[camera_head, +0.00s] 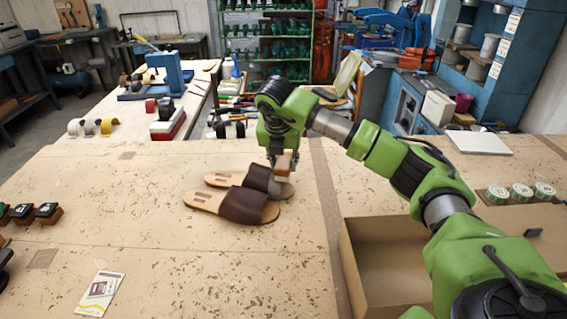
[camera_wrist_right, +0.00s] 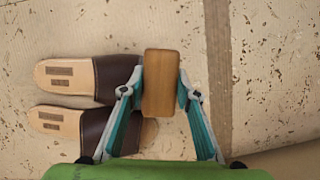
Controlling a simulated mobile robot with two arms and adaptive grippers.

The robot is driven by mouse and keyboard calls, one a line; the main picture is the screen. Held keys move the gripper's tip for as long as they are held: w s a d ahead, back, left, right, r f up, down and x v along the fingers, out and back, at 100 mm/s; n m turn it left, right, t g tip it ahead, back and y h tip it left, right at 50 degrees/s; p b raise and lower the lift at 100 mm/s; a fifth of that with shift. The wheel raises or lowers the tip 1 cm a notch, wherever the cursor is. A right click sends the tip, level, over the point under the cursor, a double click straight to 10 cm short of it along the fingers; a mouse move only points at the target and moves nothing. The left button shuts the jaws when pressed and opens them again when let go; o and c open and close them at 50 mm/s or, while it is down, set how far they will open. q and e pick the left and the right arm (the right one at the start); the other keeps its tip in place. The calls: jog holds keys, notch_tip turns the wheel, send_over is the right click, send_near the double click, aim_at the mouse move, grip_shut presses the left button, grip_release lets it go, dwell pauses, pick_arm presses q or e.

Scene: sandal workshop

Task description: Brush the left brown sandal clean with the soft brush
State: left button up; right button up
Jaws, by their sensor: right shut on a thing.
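Two sandals with tan soles and brown straps lie side by side on the workbench, toes to the right. The nearer sandal (camera_head: 240,205) has a dark brown strap. My right gripper (camera_head: 283,160) is shut on the wooden-backed brush (camera_wrist_right: 160,82), over the toe end of the farther sandal. Its bristles are hidden; I cannot tell whether they touch. My left gripper is out of view.
An open cardboard box (camera_head: 385,245) stands at the right, below my right arm. Round tins (camera_head: 521,191) sit farther right. Small dark-topped brushes or blocks (camera_head: 47,211) and a card (camera_head: 99,293) lie at the left. The bench around the sandals is clear.

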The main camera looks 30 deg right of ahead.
jog(key=shift+a, duration=0.1)
jog(key=shift+s+a, duration=0.8)
jog(key=shift+s, duration=0.2)
jog(key=shift+r+p, duration=2.2)
jog(key=shift+r, duration=1.85)
